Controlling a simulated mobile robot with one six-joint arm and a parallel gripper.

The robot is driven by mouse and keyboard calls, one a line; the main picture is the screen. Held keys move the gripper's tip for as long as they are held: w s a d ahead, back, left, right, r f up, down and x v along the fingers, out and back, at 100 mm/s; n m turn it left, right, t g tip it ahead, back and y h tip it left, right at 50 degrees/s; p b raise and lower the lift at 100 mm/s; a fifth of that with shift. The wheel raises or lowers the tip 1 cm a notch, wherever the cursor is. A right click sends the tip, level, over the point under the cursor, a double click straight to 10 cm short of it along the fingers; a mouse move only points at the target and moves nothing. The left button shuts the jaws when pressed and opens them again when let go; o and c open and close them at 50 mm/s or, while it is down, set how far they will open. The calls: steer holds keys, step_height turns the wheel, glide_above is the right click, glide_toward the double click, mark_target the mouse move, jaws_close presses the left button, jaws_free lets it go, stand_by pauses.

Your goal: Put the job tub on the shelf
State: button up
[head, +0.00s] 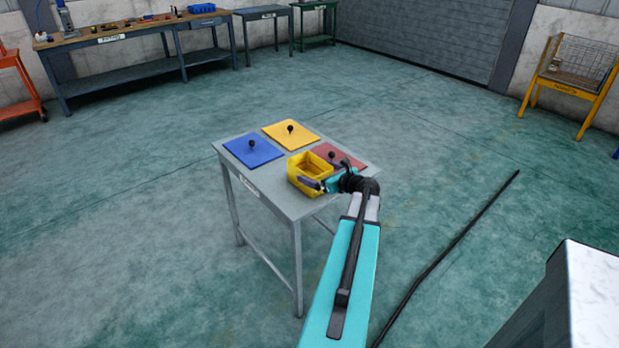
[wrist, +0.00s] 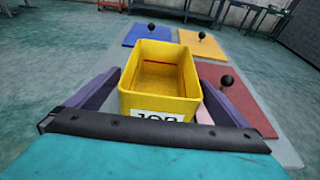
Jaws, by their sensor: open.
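The job tub (head: 298,175) is a yellow open-topped bin on the near part of a small grey table in the head view. In the wrist view the tub (wrist: 160,80) stands between the fingers, its white label partly cut off by the gripper body. My gripper (head: 318,184) is open at the tub. In the wrist view my gripper (wrist: 158,97) has one purple finger on each side of the tub. Whether the fingers touch its walls I cannot tell. The tub looks empty. No shelf can be made out for certain.
The grey table (head: 283,198) also holds a blue plate (head: 253,149), a yellow plate (head: 290,135) and a red plate (head: 345,160), each with a black knob. A long workbench (head: 130,35) and a yellow wire-cage stand (head: 575,75) are farther off. Open green floor surrounds the table.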

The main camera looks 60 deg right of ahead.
steer(key=shift+w, duration=0.1)
steer(key=shift+p+x, duration=0.45)
steer(key=shift+x, duration=0.45)
steer(key=shift+p+x, duration=0.35)
steer(key=shift+x, duration=1.3)
steer(key=shift+r, duration=0.1)
steer(key=c, duration=1.3)
steer(key=shift+c, duration=0.2)
steer(key=shift+r, duration=0.2)
